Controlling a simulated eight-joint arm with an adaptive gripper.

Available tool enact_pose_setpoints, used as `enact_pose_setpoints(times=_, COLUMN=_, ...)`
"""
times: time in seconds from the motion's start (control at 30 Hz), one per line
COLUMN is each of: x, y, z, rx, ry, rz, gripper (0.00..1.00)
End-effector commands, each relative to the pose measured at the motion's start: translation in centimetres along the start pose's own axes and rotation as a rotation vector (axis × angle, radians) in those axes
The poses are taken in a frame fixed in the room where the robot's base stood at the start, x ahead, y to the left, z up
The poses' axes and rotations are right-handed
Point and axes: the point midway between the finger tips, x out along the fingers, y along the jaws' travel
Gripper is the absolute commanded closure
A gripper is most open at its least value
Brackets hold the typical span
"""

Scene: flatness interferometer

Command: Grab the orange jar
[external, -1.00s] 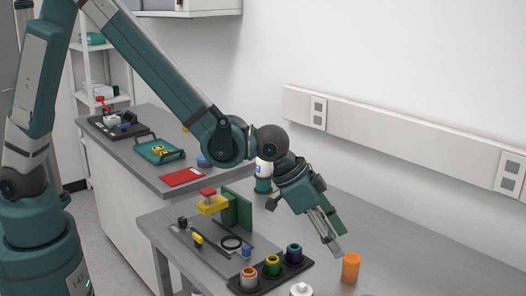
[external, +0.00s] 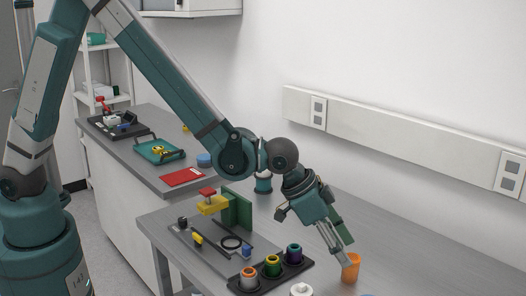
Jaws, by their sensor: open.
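The orange jar (external: 350,270) stands upright on the grey table near the lower right of the external view. My gripper (external: 345,254) is open and points down at the jar's top. Its fingertips overlap the upper part of the jar in the picture. I cannot tell from this angle whether they touch it or are around it.
A black tray (external: 262,288) with several coloured-rim containers sits left of the jar. A white-topped object (external: 300,289) is at the front edge of view. A green block (external: 237,208) and a yellow clamp (external: 213,204) stand further left. The table right of the jar is clear.

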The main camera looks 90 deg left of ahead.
Motion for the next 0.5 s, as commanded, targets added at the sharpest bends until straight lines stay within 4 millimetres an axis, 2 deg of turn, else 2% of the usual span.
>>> enact_pose_setpoints(times=0.5, x=0.68, y=-0.01, z=-0.01, rx=0.000, ry=0.000, rz=0.000, gripper=0.55)
